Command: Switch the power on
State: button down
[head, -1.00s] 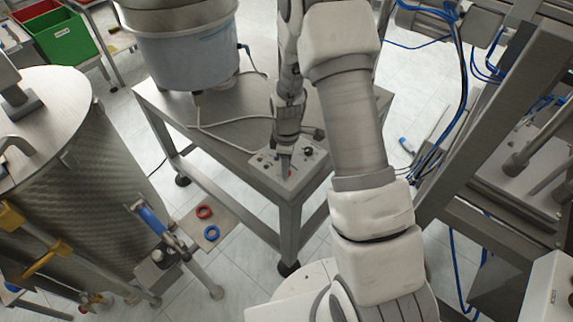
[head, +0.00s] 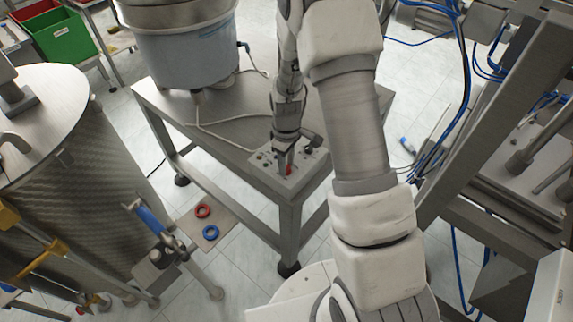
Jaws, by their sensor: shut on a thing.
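A grey control box (head: 309,177) with several small knobs and buttons sits on the front corner of the steel table. A red switch (head: 289,170) shows on its top, partly hidden by my gripper. My gripper (head: 285,165) points down at the box and is shut on the red switch. The exact grip and the switch's position are too small to tell. A black knob (head: 308,150) is just right of the gripper.
The steel table (head: 222,128) carries a large round feeder bowl (head: 188,50) and a loose cable behind the box. A steel drum (head: 60,170) stands at the left. A metal frame with blue cables (head: 450,150) rises at the right.

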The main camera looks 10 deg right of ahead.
jog(key=m, duration=0.3)
jog(key=shift+m+b, duration=0.4)
jog(key=shift+m, duration=1.8)
jog(key=c, duration=0.5)
grip_release()
notch_tip(320, 180, up, 18)
jog(key=shift+f+p, duration=0.25)
jog(key=shift+p, duration=0.4)
jog(key=shift+r, duration=0.1)
